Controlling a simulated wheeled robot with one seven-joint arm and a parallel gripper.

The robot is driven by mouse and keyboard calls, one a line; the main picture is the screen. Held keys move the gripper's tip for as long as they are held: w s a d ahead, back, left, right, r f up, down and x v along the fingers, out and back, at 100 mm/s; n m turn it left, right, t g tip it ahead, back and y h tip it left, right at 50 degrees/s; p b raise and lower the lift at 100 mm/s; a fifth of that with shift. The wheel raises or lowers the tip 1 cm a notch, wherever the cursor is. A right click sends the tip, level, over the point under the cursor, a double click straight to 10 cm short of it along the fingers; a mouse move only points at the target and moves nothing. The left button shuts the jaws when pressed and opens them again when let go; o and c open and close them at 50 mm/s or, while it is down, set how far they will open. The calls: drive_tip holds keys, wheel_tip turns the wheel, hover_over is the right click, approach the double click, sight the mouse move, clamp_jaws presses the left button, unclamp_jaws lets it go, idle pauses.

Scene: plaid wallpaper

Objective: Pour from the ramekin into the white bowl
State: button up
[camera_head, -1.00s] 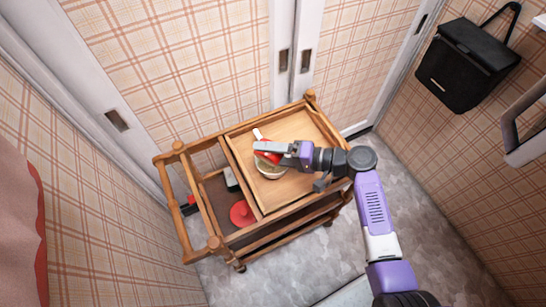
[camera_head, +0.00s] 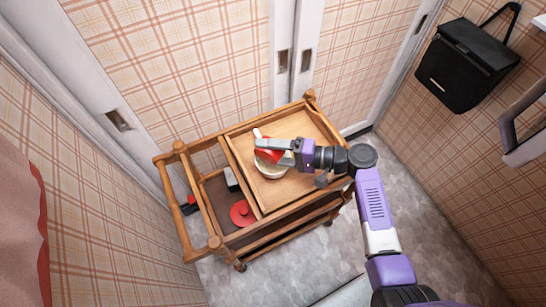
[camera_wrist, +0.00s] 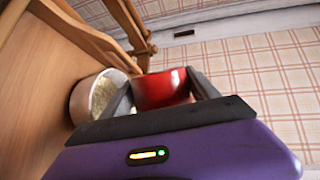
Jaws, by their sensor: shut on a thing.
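My gripper (camera_head: 281,150) is shut on a red ramekin (camera_head: 268,156) above the top of a wooden cart. The ramekin also shows red between the fingers in the wrist view (camera_wrist: 162,89); it appears tilted, and its inside is hidden there. The white bowl (camera_head: 271,173) stands on the cart's top board, under and beside the ramekin. In the wrist view the bowl (camera_wrist: 82,104) is left of the fingers, with pale yellowish grainy matter inside. The fingers partly hide the bowl and ramekin. I cannot see any falling stream.
The wooden cart (camera_head: 258,206) has raised side rails. Its lower left part holds a round red object (camera_head: 241,213) and a small pale item (camera_head: 231,180). A small white thing (camera_head: 258,133) shows behind the ramekin. A black bag (camera_head: 468,63) hangs at right. The top board's right part is clear.

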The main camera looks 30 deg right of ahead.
drive_tip(key=shift+w+d+r+m+y, duration=0.2)
drive_tip(key=shift+d+m+y, duration=0.1)
drive_tip(key=shift+m, duration=0.3)
drive_tip(key=shift+w+d+r+m+y, duration=0.15)
drive_tip(key=shift+m+y, duration=0.15)
drive_tip(key=shift+m, duration=0.3)
idle(0.7)
drive_tip(key=shift+d+r+m, duration=0.1)
drive_tip(key=shift+d+m, duration=0.1)
drive_tip(key=shift+m, duration=0.4)
